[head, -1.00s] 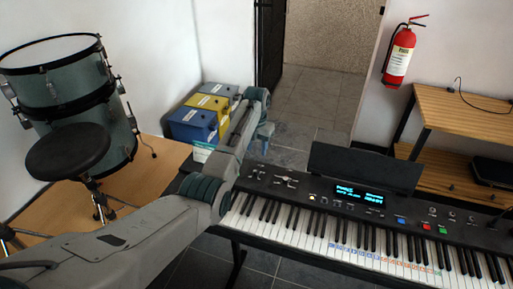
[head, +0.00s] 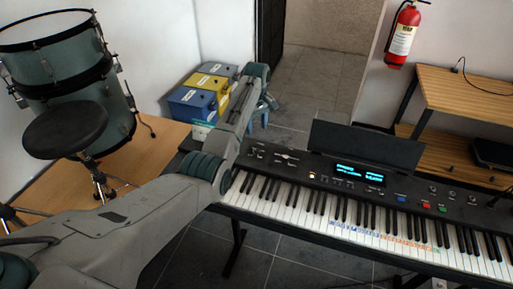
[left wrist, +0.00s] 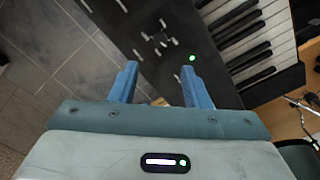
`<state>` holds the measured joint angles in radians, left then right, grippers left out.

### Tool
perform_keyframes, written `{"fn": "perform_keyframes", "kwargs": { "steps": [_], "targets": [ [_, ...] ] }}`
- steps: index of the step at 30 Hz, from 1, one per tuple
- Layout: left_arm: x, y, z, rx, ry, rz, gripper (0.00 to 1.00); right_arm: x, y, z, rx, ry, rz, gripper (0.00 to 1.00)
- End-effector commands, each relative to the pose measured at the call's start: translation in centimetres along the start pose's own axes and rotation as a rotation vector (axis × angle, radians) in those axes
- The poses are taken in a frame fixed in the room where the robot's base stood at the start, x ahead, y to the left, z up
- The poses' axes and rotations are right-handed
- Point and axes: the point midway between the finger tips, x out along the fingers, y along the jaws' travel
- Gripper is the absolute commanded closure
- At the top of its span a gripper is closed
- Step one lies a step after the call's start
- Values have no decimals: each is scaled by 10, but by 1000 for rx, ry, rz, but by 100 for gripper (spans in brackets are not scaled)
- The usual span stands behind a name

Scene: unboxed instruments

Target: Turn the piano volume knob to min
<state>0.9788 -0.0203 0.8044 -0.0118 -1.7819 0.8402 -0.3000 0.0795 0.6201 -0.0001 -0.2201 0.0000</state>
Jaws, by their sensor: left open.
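The black electric piano (head: 278,160) stands at the lower right of the head view, with a lit blue display and white keys. Its control panel (left wrist: 125,30) also shows in the left wrist view, with a cross-shaped group of small pale controls (left wrist: 160,42) and a green light. I cannot tell which control is the volume knob. My left gripper (left wrist: 159,68) is open with nothing between its blue fingers. Its fingers appear over the panel in the wrist view, near the small controls. In the head view it is partly hidden behind my arm. My right gripper is not in view.
Blue and yellow boxes (head: 215,88) stand behind the piano's left end. A drum set (head: 68,95) and black stool (head: 65,132) are at the left. A wooden shelf (head: 465,80) and red fire extinguisher (head: 402,40) are at the right. Grey tiled floor (head: 315,75) lies behind the piano.

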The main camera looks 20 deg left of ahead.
Motion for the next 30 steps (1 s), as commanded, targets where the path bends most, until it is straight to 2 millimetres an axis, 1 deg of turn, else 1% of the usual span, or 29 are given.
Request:
{"fn": "perform_keyframes", "kwargs": {
  "steps": [3,6,9,12,16,20,23,30],
  "targets": [
    [1,0,0,288,0,0,57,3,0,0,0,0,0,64],
    [1,0,0,526,-1,0,57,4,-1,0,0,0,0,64],
    [1,0,0,727,-1,0,57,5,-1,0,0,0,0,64],
    [1,0,0,873,-1,0,57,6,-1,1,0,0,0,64],
    [1,0,0,975,-1,0,57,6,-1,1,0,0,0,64],
    [8,0,1,999,-3,-1,57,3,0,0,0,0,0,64],
    [21,-1,1,998,-5,-2,57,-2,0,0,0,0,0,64],
    [68,-1,1,996,-6,-2,57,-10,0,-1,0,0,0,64]
  ]
}}
